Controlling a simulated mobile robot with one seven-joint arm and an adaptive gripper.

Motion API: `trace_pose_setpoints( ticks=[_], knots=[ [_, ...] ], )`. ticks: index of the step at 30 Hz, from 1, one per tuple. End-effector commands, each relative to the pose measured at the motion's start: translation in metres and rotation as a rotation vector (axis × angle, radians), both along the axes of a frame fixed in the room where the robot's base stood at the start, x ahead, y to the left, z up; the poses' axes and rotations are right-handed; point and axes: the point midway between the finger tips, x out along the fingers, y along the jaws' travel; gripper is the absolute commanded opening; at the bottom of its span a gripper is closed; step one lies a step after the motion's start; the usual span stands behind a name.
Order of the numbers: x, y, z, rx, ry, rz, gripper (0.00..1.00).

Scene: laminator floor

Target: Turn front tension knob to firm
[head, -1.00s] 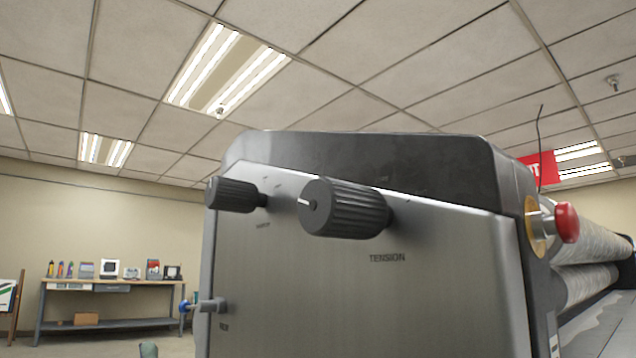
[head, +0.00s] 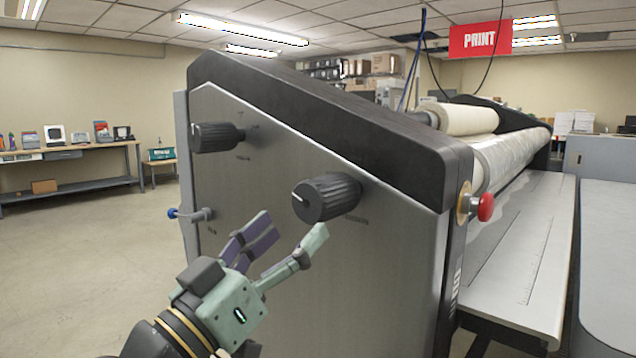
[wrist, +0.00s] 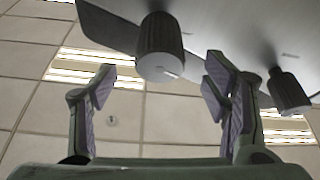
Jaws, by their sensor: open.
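The front tension knob (head: 327,198) is a dark ribbed cylinder sticking out of the grey machine end panel (head: 385,285). The white line on its face points toward the upper left in the head view; the small lettering beside it is unreadable. My gripper (head: 291,230) is open and empty, just below and in front of the knob. Its fingertips look apart from it. In the wrist view the knob (wrist: 160,48) stands roughly centred beyond the gap between my spread fingers (wrist: 160,74), with its white mark near the rim.
A second ribbed knob (head: 218,137) sits to the left on the same panel and at the right in the wrist view (wrist: 288,92). A blue-tipped handle (head: 190,214) juts out lower left. A red button (head: 486,207) is on the right edge. Open floor lies left.

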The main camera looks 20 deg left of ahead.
Motion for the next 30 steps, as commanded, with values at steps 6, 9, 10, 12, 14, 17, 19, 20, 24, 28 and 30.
trace_pose_setpoints(
  ticks=[6, 9, 10, 12, 14, 17, 19, 20, 24, 28, 30],
  knots=[
    [0.039, -0.012, 0.020, 0.000, -0.001, -0.004, 0.69],
    [0.053, -0.016, 0.025, 0.001, -0.001, -0.001, 0.69],
    [0.057, -0.017, 0.027, 0.000, -0.001, -0.002, 0.69],
    [0.065, -0.019, 0.030, 0.000, -0.001, -0.001, 0.69],
    [0.070, -0.020, 0.031, 0.000, -0.001, 0.000, 0.69],
    [0.074, -0.022, 0.033, 0.000, -0.002, 0.001, 0.69],
    [0.076, -0.022, 0.033, 0.000, -0.003, 0.002, 0.69],
    [0.076, -0.022, 0.033, 0.000, -0.003, 0.002, 0.69],
    [0.076, -0.022, 0.033, 0.000, -0.003, 0.002, 0.69],
    [0.076, -0.022, 0.033, 0.000, -0.003, 0.003, 0.64],
    [0.076, -0.021, 0.032, 0.000, -0.003, 0.003, 0.59]
  ],
)
